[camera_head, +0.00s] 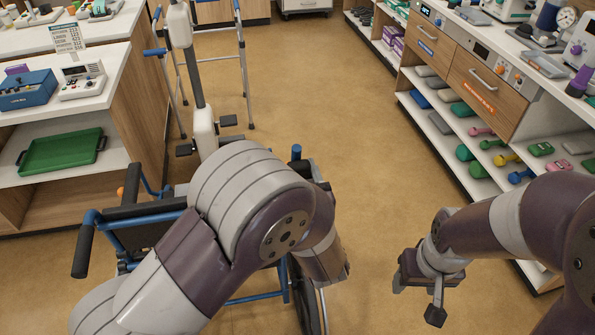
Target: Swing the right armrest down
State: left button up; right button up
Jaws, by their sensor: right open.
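A wheelchair with a blue frame (107,222) and dark parts stands low in front of me, mostly hidden behind my left arm. A dark grip (84,246) sticks out at its left, and a wheel (308,304) shows at its right. A short upright blue post (296,152) rises just past my left elbow; I cannot tell whether it belongs to the right armrest, which I cannot make out clearly. My left arm covers the middle of the chair, and its gripper does not show. My right gripper (418,297) is open and empty, over the floor right of the wheel, apart from the chair.
A walking frame (243,65) and a pale column stand behind the chair. A left counter (112,75) holds devices, with a green tray (60,151) on its shelf. Right shelves (440,125) hold several dumbbells below drawers. Floor between chair and right shelves is clear.

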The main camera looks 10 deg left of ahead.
pick_arm(q)
jog(key=shift+c, duration=0.9)
jog(key=shift+w+a+r+p, duration=0.1)
jog(key=shift+w+r+p, duration=0.2)
jog(key=shift+p, duration=0.1)
jog(key=w+a+f+g+h+p, duration=0.1)
jog(key=w+a+g+p, duration=0.2)
jog(key=w+p, duration=0.5)
jog(key=w+a+f+g+h+p, duration=0.1)
jog(key=w+a+g+p, duration=0.2)
jog(key=w+p, duration=0.5)
jog(key=w+g, duration=0.1)
jog(key=w, duration=0.3)
jog(key=shift+w+a+f, duration=0.15)
jog(key=shift+a+f, duration=0.1)
jog(key=shift+a, duration=0.05)
jog(key=o, duration=1.4)
